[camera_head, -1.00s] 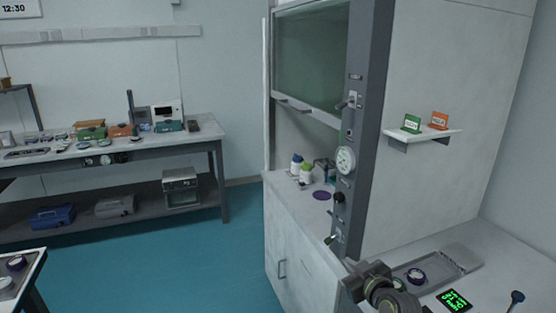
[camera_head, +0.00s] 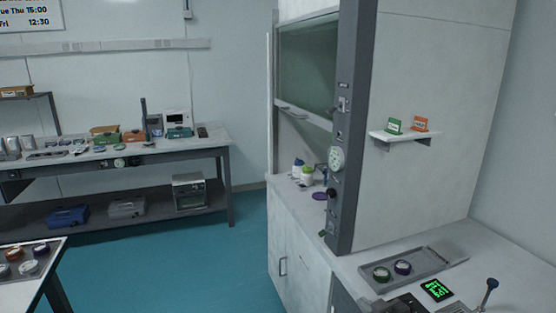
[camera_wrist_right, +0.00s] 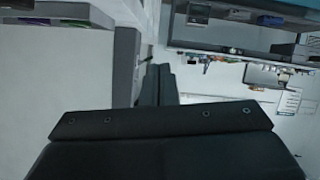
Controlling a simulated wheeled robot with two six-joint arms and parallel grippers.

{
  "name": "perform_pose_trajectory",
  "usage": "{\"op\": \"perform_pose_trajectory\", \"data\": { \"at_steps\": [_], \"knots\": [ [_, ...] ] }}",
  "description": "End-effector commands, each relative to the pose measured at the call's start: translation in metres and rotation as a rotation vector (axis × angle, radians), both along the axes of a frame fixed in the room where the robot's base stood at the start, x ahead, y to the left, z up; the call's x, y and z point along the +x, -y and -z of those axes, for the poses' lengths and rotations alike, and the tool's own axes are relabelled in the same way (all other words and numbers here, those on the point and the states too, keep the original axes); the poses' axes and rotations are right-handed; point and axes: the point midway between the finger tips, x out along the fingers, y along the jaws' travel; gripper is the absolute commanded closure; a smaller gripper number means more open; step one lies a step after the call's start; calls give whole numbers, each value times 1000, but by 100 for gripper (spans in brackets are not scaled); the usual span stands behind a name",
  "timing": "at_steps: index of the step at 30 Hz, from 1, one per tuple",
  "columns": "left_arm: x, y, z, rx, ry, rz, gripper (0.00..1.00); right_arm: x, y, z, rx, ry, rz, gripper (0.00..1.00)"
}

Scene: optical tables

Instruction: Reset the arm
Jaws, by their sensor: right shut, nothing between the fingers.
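My right arm (camera_head: 400,304) shows only as a dark piece at the bottom edge of the head view, in front of the grey tray on the right bench. In the right wrist view my right gripper (camera_wrist_right: 157,76) has its two dark fingers together with nothing between them. It points at open space, clear of any object. My left arm and gripper are not in view.
The fume hood (camera_head: 345,130) stands behind. Teal floor (camera_head: 190,265) is clear.

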Motion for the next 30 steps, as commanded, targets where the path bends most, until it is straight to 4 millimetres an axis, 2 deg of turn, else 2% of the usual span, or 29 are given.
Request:
{"op": "perform_pose_trajectory", "data": {
  "at_steps": [5,8,11,15,18,21,30],
  "knots": [
    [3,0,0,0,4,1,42,-45,10,29,-7,-114,32,100],
    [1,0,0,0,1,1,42,-79,18,47,-14,-196,63,100],
    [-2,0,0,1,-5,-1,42,-125,29,67,-23,-303,111,100],
    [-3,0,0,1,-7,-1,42,-207,48,87,-37,-485,215,100],
    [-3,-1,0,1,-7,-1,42,-253,59,93,-45,-583,286,100],
    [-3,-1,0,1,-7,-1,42,-290,67,93,-51,-658,347,100],
    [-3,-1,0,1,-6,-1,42,-378,83,84,-67,-828,507,100]
  ]
}}
